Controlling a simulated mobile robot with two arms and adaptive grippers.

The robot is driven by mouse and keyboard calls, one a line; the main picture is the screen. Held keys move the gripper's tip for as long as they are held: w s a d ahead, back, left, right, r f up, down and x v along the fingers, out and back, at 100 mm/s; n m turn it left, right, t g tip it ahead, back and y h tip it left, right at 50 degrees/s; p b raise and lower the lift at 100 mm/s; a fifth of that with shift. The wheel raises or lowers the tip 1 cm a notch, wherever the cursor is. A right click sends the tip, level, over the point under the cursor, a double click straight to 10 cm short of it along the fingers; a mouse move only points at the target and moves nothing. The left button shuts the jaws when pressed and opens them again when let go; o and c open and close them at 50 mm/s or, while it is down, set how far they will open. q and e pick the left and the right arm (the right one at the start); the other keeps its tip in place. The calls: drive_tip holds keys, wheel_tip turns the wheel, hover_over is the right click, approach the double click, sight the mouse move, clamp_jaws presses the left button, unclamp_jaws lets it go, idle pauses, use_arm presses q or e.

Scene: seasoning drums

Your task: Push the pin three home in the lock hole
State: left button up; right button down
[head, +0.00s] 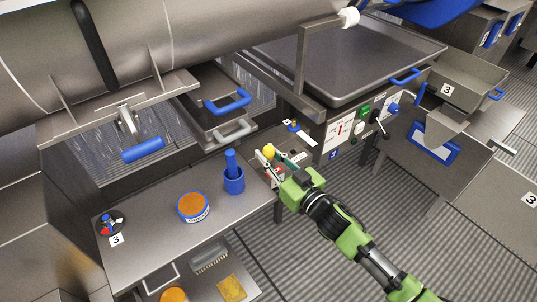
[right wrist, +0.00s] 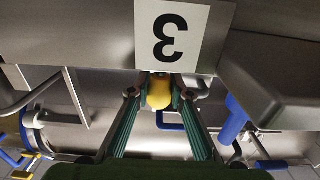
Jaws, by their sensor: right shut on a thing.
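The pin three shows as a yellow rounded knob (head: 269,150) at the right end of the steel bench. My right gripper (head: 271,158) reaches in from the lower right and is shut on it. In the right wrist view the yellow knob (right wrist: 160,94) sits between my two fingertips (right wrist: 159,97), just below a white plate marked 3 (right wrist: 172,36), which appears upside down. The pin's shaft and the lock hole are hidden, so I cannot tell how deep the pin sits. My left gripper is not in view.
A blue mortar with pestle (head: 234,180) and a tub of orange seasoning (head: 193,206) stand on the bench (head: 140,245) left of my gripper. A control panel (head: 350,128) with buttons is at the right. The large steel drum (head: 200,35) hangs at the upper left.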

drive_tip(key=shift+f+b, duration=0.85)
drive_tip(key=shift+f, duration=0.35)
drive_tip(key=c, duration=1.8)
unclamp_jaws()
drive_tip(key=shift+o, duration=0.2)
drive_tip(key=v, duration=1.2)
